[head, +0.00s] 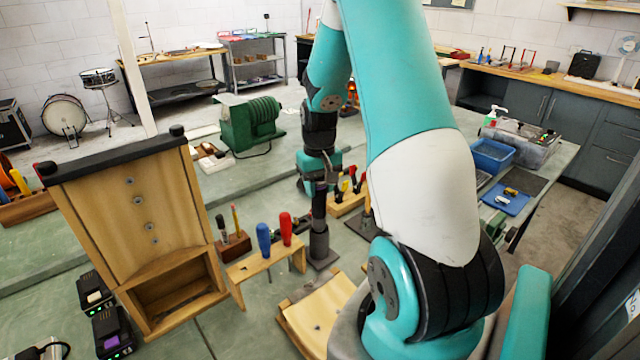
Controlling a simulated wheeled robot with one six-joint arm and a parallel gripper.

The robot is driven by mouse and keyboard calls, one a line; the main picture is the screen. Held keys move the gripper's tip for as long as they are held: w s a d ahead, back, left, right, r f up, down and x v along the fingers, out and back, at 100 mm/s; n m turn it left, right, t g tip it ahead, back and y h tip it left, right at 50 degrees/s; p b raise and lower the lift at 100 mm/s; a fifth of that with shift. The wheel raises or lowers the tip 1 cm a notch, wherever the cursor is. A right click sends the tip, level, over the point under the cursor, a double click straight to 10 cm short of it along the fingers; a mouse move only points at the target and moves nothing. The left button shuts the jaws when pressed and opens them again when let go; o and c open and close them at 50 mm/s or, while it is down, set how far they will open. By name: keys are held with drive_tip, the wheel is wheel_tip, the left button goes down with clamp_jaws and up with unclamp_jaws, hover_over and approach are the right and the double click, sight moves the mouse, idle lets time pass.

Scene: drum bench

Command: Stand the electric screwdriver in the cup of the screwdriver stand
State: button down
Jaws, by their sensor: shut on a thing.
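My gripper (320,186) hangs below my teal wrist near the middle of the head view, small and partly dark. It is shut on the electric screwdriver (319,207), a slim dark body held upright, pointing down. Directly under it stands the screwdriver stand (319,244), a grey cup on a flat base on the green bench. The screwdriver's lower end meets the cup's rim in the picture. I cannot tell whether the tip is inside the cup or just above or behind it. The fingers are hard to make out.
Left of the stand, a wooden rack (252,267) holds blue-handled and red-handled screwdrivers. A curved wooden piece (311,312) lies in front. A tall wooden fixture (132,205) stands left. A tool block (347,203) sits close behind on the right. A green machine (250,122) stands farther back.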

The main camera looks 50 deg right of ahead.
sight(319, 200)
drive_tip(key=shift+f+b, duration=1.4)
drive_tip(key=shift+f, duration=0.75)
drive_tip(key=c, duration=0.6)
unclamp_jaws()
wheel_tip(319, 200, up, 18)
drive_tip(key=shift+f+b, duration=0.25)
drive_tip(key=shift+b, duration=0.8)
